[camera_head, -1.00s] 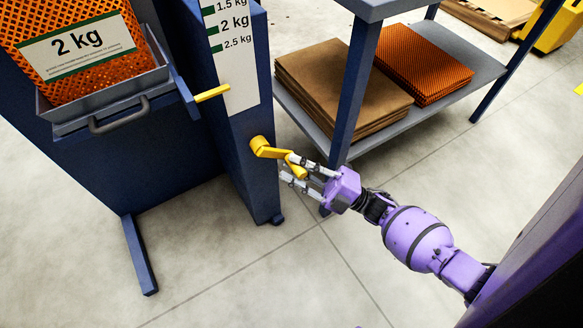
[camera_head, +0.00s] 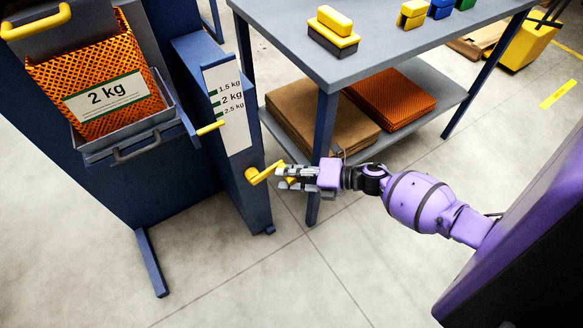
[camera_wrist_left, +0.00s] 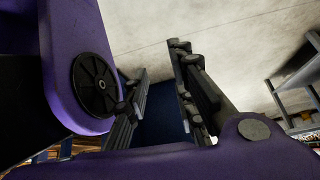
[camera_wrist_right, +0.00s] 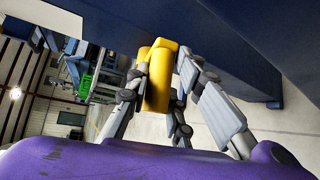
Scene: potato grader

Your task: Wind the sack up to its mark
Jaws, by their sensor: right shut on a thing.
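The orange mesh sack (camera_head: 95,75) with a 2 kg label sits in a grey tray (camera_head: 125,147) on the blue grader. A yellow pointer (camera_head: 210,128) stands at the left edge of the white scale (camera_head: 236,130), below the 2.5 kg mark in the picture. The yellow crank (camera_head: 265,173) is on the post's front, its arm slanting up to the right. My right gripper (camera_head: 286,180) is shut on the crank's handle, which shows between its fingers in the right wrist view (camera_wrist_right: 158,85).
A grey table (camera_head: 375,60) stands at the right with yellow, blue and green blocks on top. Its lower shelf (camera_head: 430,105) holds brown sacks (camera_head: 320,112) and orange mesh sacks (camera_head: 392,100). The floor in front is clear.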

